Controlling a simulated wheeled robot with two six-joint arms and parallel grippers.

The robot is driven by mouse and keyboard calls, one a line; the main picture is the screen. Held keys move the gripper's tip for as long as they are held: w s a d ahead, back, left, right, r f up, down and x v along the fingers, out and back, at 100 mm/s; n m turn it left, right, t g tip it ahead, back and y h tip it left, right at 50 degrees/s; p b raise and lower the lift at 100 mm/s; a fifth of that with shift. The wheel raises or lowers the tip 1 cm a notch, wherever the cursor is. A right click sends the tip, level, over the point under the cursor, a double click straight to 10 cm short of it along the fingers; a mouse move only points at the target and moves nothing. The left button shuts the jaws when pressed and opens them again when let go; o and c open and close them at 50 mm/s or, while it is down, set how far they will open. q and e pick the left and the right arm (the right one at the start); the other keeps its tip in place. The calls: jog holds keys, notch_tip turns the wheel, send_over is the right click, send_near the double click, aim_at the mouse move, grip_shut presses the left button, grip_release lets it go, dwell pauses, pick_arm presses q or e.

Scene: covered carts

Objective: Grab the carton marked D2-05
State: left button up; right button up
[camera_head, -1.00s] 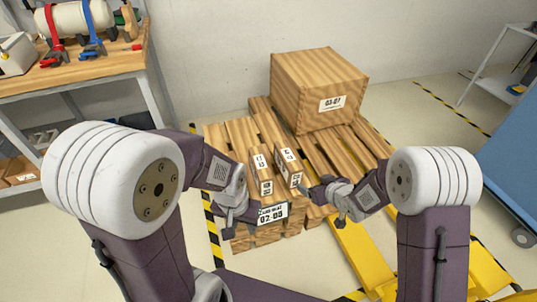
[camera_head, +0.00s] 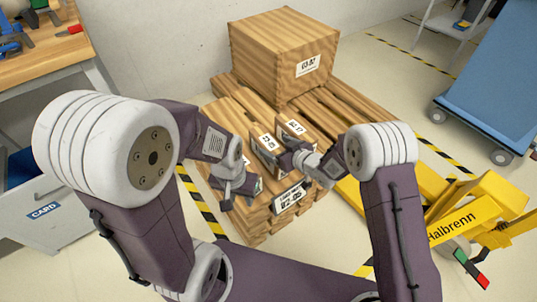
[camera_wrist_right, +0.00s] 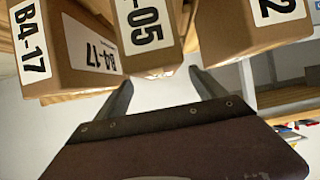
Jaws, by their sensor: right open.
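In the right wrist view three cartons stand side by side: one marked B4-17 (camera_wrist_right: 78,55) at left, a middle one (camera_wrist_right: 148,62) whose visible label ends in -05, and one at right (camera_wrist_right: 240,35) whose label is cut to a 2. The start of the middle label is out of frame. My right gripper (camera_wrist_right: 162,80) is open, its fingertips on either side of the middle carton's lower end; contact cannot be told. In the head view my right gripper (camera_head: 290,157) is at the small cartons (camera_head: 266,140) and partly hides them. My left gripper (camera_head: 240,188) is left of them; its jaws are unclear.
A large box (camera_head: 290,55) stands at the back of the wooden pallet (camera_head: 365,105). A yellow pallet jack (camera_head: 465,215) is at right, a blue cart (camera_head: 495,100) beyond it. A workbench (camera_head: 55,55) and an open drawer (camera_head: 45,205) are at left.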

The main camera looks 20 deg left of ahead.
aim_at(270, 143)
jog(key=b+x, duration=0.2)
jog(key=x, duration=0.2)
jog(key=shift+f+b, duration=0.25)
jog(key=shift+b, duration=0.05)
jog(key=shift+w+a, duration=0.3)
jog(key=shift+a, duration=0.05)
grip_shut()
jog(key=shift+r, duration=0.15)
